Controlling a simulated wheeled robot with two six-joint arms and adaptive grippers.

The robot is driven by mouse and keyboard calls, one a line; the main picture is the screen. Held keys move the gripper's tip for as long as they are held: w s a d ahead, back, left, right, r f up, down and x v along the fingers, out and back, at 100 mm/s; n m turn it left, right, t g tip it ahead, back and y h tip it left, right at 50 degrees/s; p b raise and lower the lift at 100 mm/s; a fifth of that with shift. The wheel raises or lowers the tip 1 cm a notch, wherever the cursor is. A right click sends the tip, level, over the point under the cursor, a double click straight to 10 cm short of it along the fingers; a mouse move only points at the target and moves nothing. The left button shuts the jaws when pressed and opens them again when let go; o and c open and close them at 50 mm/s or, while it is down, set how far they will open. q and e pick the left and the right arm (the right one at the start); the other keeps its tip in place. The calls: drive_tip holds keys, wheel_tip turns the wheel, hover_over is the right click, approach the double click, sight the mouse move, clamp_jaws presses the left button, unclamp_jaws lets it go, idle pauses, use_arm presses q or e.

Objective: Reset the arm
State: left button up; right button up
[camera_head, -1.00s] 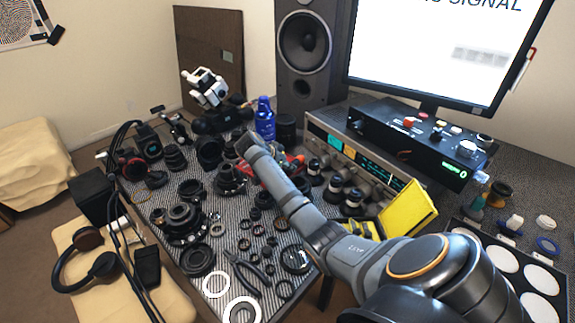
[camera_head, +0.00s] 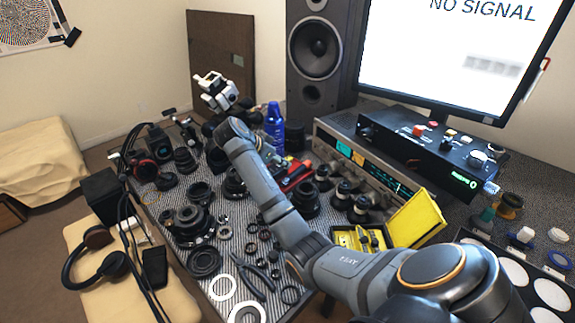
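My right arm comes in from the lower right and reaches over the table toward the back left. At its far end is my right gripper (camera_head: 215,92), a small white and black shape raised above the back left of the table in front of the brown board. It is too small to tell whether its fingers are apart or together. I see nothing hanging from it. The dark wrist is partly hidden behind the grey forearm. My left gripper is not in view.
Below the arm, the striped table holds many dark lens parts, rings (camera_head: 247,313) and pliers (camera_head: 258,271). A blue bottle (camera_head: 275,128) and a speaker (camera_head: 318,50) stand behind. A yellow case (camera_head: 415,220), a radio and a monitor (camera_head: 450,60) are at right. Headphones (camera_head: 97,255) lie at left.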

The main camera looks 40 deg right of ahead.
drive_tip(key=shift+a+r, duration=0.3)
drive_tip(key=shift+r, duration=0.05)
drive_tip(key=shift+r, duration=0.1)
